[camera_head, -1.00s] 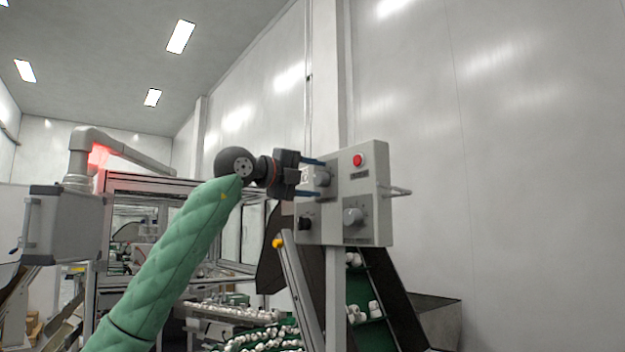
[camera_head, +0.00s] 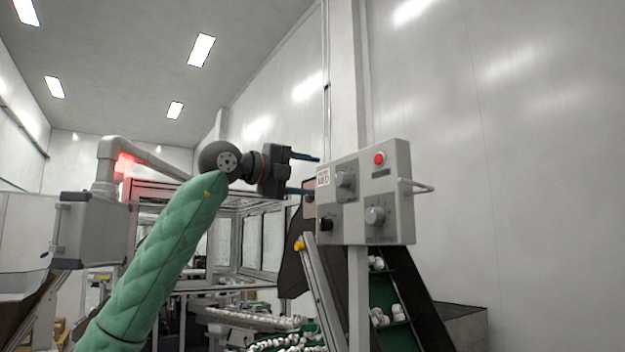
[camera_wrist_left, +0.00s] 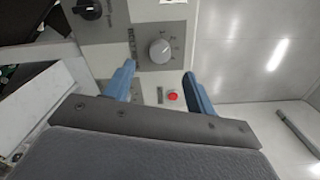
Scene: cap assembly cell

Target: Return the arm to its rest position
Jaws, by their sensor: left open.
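My left arm (camera_head: 160,260), in a green quilted sleeve, comes in from the lower left of the head view. Its gripper (camera_head: 304,174) points right, with two blue fingers apart and nothing between them. The fingertips are just left of the grey control box (camera_head: 366,158), apart from its knobs. In the left wrist view the open fingers (camera_wrist_left: 160,84) frame a silver knob (camera_wrist_left: 159,50) and a red button (camera_wrist_left: 172,97) on the panel. The red button also shows in the head view (camera_head: 379,159). My right gripper is not in view.
The control box stands on a grey post (camera_head: 358,300). Behind it a green conveyor (camera_head: 388,300) carries white caps. A framed machine (camera_head: 240,235) stands behind my arm. A grey box on an arm (camera_head: 92,230) hangs at the left. The space right of the panel is open to the wall.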

